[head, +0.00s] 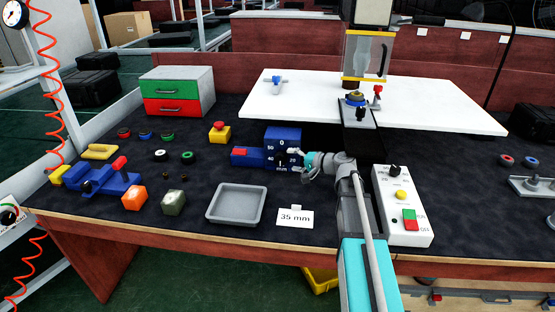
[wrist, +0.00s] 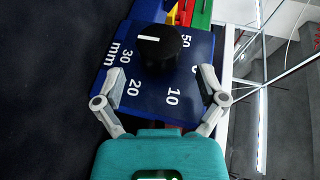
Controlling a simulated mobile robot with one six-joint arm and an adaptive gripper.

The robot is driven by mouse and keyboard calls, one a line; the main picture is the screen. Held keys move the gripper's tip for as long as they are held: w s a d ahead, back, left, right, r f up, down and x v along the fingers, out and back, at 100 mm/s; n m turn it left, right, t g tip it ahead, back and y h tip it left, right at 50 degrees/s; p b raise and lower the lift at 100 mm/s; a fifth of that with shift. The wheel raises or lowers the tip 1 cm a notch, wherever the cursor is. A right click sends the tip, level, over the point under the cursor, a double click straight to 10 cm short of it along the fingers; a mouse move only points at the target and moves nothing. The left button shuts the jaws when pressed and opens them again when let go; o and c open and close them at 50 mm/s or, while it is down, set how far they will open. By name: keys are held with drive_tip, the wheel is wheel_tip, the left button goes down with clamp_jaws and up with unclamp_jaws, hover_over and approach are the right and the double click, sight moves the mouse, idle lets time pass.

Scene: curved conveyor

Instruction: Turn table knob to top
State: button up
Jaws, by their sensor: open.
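A black knob (wrist: 160,46) with a white mark sits on the blue dial block (head: 283,138), whose face carries white millimetre numbers. In the wrist view the mark points to the left, toward the "mm" side. My gripper (head: 304,160) is at the right of the dial face in the head view. In the wrist view my open gripper (wrist: 162,84) has its fingers spread in front of the dial face, with the knob ahead of and between them, not gripped. Another black knob (head: 395,170) is on the white control box (head: 406,222).
A grey tray (head: 236,203) and a "35 mm" card (head: 294,217) stand in front of the dial block. A blue clamp (head: 98,182) and several small coloured parts lie at left. A white board (head: 440,112) is behind.

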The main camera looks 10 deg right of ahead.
sight(276, 158)
drive_tip(key=shift+b+x, duration=0.75)
drive_tip(key=shift+x, duration=2.65)
drive_tip(key=c, duration=1)
